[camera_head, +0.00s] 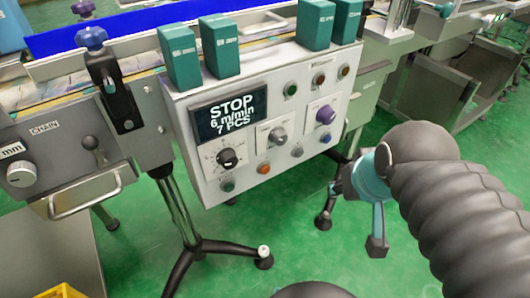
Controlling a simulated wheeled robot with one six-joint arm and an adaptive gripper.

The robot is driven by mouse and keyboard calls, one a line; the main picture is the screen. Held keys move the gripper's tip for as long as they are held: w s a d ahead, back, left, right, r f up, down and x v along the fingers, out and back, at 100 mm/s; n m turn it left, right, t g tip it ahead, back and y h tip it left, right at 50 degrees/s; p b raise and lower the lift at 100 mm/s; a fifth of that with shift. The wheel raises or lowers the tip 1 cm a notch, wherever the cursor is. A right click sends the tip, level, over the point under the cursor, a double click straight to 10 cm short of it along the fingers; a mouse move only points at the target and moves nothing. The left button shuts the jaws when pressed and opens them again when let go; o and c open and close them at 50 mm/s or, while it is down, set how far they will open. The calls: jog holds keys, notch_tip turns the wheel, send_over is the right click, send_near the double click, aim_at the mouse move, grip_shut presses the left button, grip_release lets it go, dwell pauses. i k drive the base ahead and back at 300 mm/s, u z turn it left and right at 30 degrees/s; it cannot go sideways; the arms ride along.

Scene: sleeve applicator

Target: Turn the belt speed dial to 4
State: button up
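A light grey control box (208,187) hangs on the side of the machine. Its dark display (230,113) reads "STOP", "6 m/min" and "7 PCS". A black dial (228,158) with a ring of scale marks sits below the display. The scale numbers are too small to read, and no label shows clearly which knob sets belt speed.
Small buttons and lamps, including an orange button (263,168), surround the knobs. Several teal modules (220,46) stand on top of the box. A tripod stand (190,232) is below. A handle (85,195) juts out at left. Green floor is open in front.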

aim_at(227, 158)
jog(key=z, duration=0.05)
jog(key=k, duration=1.55)
jog(key=u, duration=0.5)
